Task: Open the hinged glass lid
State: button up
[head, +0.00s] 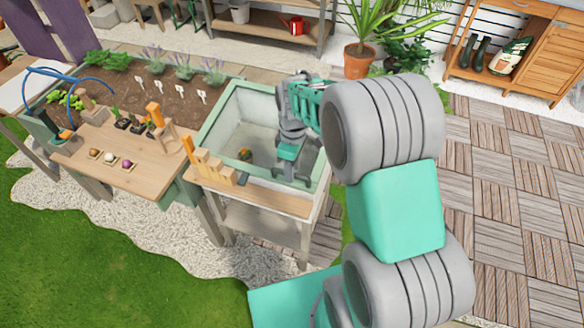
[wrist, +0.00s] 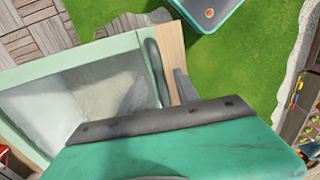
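The hinged glass lid (head: 212,130) has a pale green frame and lies flat, looking shut, on a box in the middle of the head view. In the wrist view the lid (wrist: 95,52) fills the left side, with a dark green bar handle (wrist: 153,65) along its edge. My gripper (head: 287,176) is low over the lid's front right part. In the wrist view my gripper (wrist: 159,88) looks open, one grey finger on each side of the handle's lower end. I cannot tell whether either finger touches it. My gripper's body hides the lower part of that view.
A wooden ledge (head: 262,193) with upright wooden blocks (head: 212,166) runs along the lid's front edge. A potting table (head: 115,168) with small plants and bulbs stands to the left. A potted plant (head: 358,60) stands behind. Paving on the right is clear.

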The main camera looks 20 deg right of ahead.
jog(key=shift+f, duration=0.4)
jog(key=shift+c, duration=0.2)
grip_shut()
dwell(1.0)
